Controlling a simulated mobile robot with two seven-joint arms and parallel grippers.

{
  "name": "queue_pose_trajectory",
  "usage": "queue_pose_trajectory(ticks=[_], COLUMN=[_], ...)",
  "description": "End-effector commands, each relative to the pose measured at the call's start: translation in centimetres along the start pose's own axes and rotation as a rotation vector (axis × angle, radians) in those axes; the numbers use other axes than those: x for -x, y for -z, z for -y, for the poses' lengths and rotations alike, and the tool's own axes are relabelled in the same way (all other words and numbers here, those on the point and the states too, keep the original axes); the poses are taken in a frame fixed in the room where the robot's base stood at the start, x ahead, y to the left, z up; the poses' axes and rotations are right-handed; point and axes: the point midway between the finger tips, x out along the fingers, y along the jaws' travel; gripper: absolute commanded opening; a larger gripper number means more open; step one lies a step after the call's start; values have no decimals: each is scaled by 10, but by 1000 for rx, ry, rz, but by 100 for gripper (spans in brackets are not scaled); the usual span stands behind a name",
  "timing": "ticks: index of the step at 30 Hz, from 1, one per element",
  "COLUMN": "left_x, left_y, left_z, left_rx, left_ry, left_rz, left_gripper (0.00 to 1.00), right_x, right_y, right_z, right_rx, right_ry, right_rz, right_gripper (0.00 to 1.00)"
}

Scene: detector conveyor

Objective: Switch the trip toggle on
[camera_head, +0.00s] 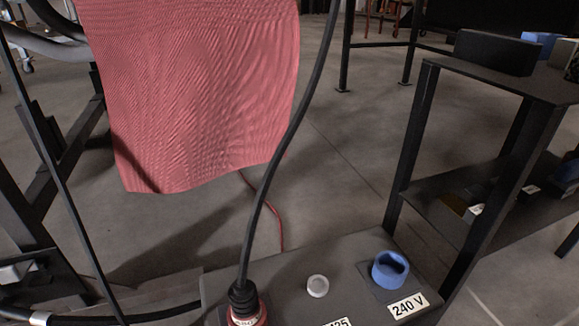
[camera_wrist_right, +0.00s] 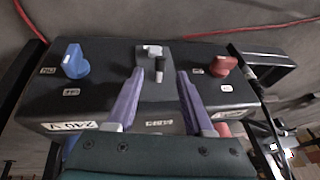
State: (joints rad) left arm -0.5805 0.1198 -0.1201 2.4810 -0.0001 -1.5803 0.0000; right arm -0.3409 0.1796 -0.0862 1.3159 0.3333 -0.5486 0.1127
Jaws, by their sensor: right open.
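In the right wrist view the dark control box (camera_wrist_right: 100,55) fills the middle. A small toggle with a dark lever (camera_wrist_right: 159,70) stands on a grey plate near its centre, with a pale block (camera_wrist_right: 152,51) just beyond it. My right gripper (camera_wrist_right: 160,74) is open, its two purple fingers on either side of the lever as seen here. I cannot tell whether either finger touches it. The toggle's on or off position is not readable. In the head view the box's top (camera_head: 345,250) shows at the bottom; neither gripper is seen there.
A blue knob (camera_wrist_right: 75,62) and a red knob (camera_wrist_right: 222,67) flank the toggle on the box. In the head view a black cable (camera_head: 262,190) rises from the box and a red cloth (camera_head: 200,90) hangs behind. A dark shelf rack (camera_head: 470,190) stands at the right.

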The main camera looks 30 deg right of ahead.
Motion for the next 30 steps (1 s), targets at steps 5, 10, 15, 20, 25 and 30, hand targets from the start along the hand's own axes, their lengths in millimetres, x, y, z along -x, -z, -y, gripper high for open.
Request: queue_pose_trajectory(ticks=[5, 10, 15, 20, 25, 30], left_x=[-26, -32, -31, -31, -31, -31], left_y=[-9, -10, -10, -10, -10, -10], left_z=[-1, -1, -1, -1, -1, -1], left_rx=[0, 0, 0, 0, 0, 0], left_ry=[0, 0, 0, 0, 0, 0], left_rz=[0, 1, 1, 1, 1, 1], left_gripper=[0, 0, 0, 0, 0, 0], right_x=[-29, -36, -36, -35, -35, -35], right_y=[-2, -1, 0, 0, 0, 0], right_z=[-1, 0, 0, 0, 0, 0], right_rx=[0, 1, 1, 1, 0, 0], right_ry=[0, -1, -1, 0, 0, 0], right_rz=[-1, 1, 1, 0, 0, 0], right_gripper=[52, 52, 52, 46, 27, 8])
